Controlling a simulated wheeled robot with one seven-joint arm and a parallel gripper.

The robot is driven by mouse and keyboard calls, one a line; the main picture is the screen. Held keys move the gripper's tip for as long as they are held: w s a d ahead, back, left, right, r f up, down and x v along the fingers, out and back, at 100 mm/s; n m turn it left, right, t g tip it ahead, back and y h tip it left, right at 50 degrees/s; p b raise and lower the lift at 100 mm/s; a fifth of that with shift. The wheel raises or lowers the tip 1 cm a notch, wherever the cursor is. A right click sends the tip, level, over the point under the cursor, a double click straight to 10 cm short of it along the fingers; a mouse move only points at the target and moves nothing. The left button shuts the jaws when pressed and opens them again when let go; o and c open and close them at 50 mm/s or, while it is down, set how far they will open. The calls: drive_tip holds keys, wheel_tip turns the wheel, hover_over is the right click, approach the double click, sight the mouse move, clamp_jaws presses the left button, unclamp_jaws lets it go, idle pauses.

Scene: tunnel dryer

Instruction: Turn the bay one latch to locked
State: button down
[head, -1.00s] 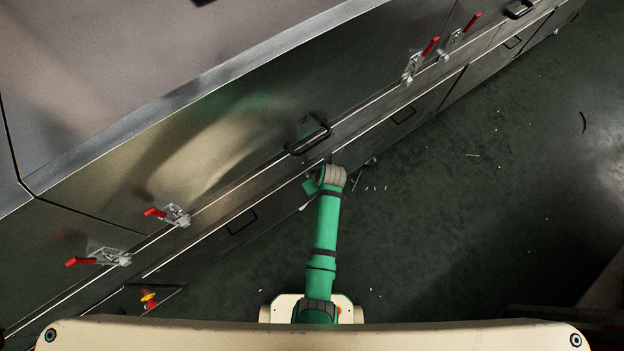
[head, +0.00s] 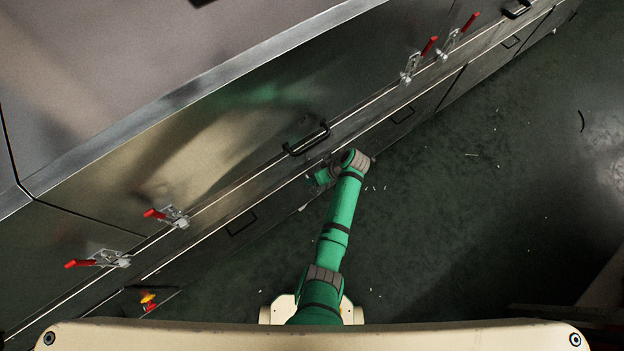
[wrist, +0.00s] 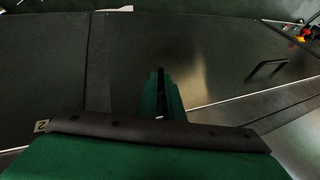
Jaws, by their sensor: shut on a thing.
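My gripper (wrist: 161,92) shows in the wrist view with its two green fingers close together against a dark metal panel. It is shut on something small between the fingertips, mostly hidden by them. I take this to be the bay one latch, but its shape and angle cannot be made out. In the head view my green arm reaches to the lower front of the dryer (head: 215,155), below a black bar handle (head: 307,140). The fingers and the latch are hidden there behind the arm and its wrist.
Red-handled clamps stand along the dryer edge, at left (head: 170,215) and upper right (head: 411,66). A black handle (wrist: 267,67) lies right of my fingers in the wrist view. A yellow and red fitting (head: 148,297) is at lower left. The green floor (head: 470,220) at right is open, with small scraps.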

drive_tip(key=y, duration=0.1)
drive_tip(key=g+y, duration=0.1)
drive_tip(key=m+g+y, duration=0.1)
drive_tip(key=shift+w+d+f+y, duration=0.2)
drive_tip(key=shift+w+d+y, duration=0.1)
drive_tip(key=shift+y, duration=0.1)
drive_tip(key=shift+f+g+y, duration=0.2)
drive_tip(key=shift+g+y, duration=0.3)
drive_tip(key=shift+y, duration=0.1)
idle(0.4)
drive_tip(key=c, duration=1.9)
unclamp_jaws()
drive_tip(key=shift+d, duration=0.1)
drive_tip(key=v, duration=1)
drive_tip(key=shift+d+r, duration=0.2)
drive_tip(key=shift+d, duration=0.15)
